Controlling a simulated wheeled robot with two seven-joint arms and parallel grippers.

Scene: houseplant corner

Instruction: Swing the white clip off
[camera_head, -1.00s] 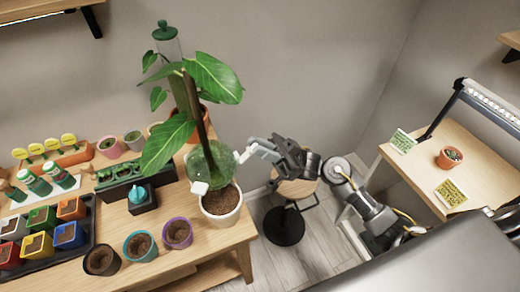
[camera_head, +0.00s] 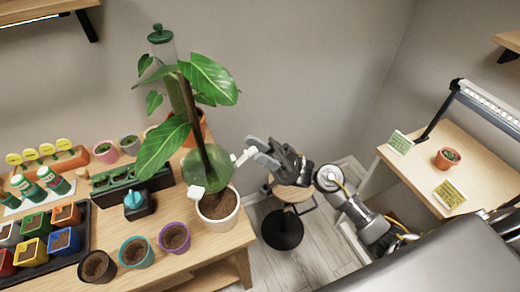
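A leafy plant stem (camera_head: 205,128) stands in a white pot (camera_head: 218,212) of soil at the table's right edge. A translucent green globe (camera_head: 209,170) surrounds the stem above the pot. One white clip (camera_head: 243,157) sticks out from the globe's right side; another white piece (camera_head: 196,192) is at its lower left. My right gripper (camera_head: 256,149) comes in from the right, with its grey fingertips at the right-hand clip. The contact is too small to tell whether the fingers hold it. My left gripper is out of view.
Purple (camera_head: 174,237), teal (camera_head: 138,250) and black (camera_head: 97,266) pots line the table's front. A teal-topped item (camera_head: 138,204) stands left of the globe. A stool (camera_head: 283,228) stands below my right arm. A second table (camera_head: 428,181) is at the right.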

